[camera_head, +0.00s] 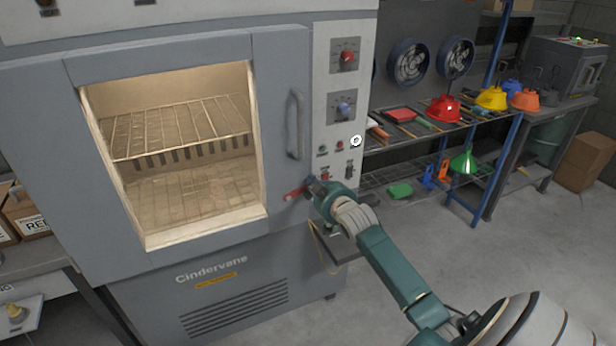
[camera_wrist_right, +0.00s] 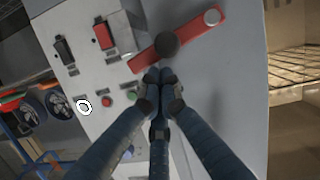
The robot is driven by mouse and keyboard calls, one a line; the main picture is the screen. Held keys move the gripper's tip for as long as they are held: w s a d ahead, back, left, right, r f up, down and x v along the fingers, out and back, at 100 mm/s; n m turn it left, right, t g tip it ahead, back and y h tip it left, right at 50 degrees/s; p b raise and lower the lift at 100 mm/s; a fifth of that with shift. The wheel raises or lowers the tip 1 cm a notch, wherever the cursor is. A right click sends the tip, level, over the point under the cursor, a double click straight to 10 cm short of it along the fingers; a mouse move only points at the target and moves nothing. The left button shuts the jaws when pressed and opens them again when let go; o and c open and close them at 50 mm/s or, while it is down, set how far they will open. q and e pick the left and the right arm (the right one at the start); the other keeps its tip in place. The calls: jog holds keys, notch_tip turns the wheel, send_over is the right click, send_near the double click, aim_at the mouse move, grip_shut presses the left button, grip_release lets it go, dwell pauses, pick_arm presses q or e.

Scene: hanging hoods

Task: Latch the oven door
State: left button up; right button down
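The oven door (camera_head: 180,70) looks closed, with a lit window and a vertical grey handle (camera_head: 295,125). The red latch lever (camera_head: 293,194) is at the door's lower right, beside the control panel. In the right wrist view the lever (camera_wrist_right: 190,30) lies aslant, with a dark round pivot and a pale round end toward the window. My right gripper (camera_head: 312,185) is at the lever's panel side. In the wrist view its fingers (camera_wrist_right: 157,76) are together just below the pivot, with nothing visible between them; I cannot tell whether they touch the lever. My left gripper is out of view.
The control panel (camera_head: 334,90) with knobs, buttons and switches is right of the door. A small ledge (camera_head: 340,250) is below my right gripper. The floor (camera_head: 530,240) at right is clear.

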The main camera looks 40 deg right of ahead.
jog(key=shift+s+d+f, duration=0.1)
jog(key=shift+d+f, duration=0.1)
jog(key=shift+f, duration=0.25)
jog(key=shift+d+f, duration=0.2)
jog(key=shift+f, duration=0.35)
notch_tip(320, 180, up, 5)
jog(key=p, duration=0.5)
jog(key=f+b+v, duration=0.1)
jog(key=b+v, duration=0.2)
jog(key=v, duration=0.6)
jog(key=shift+s+r, duration=0.15)
jog(key=shift+s, duration=0.4)
jog(key=shift+d, duration=0.1)
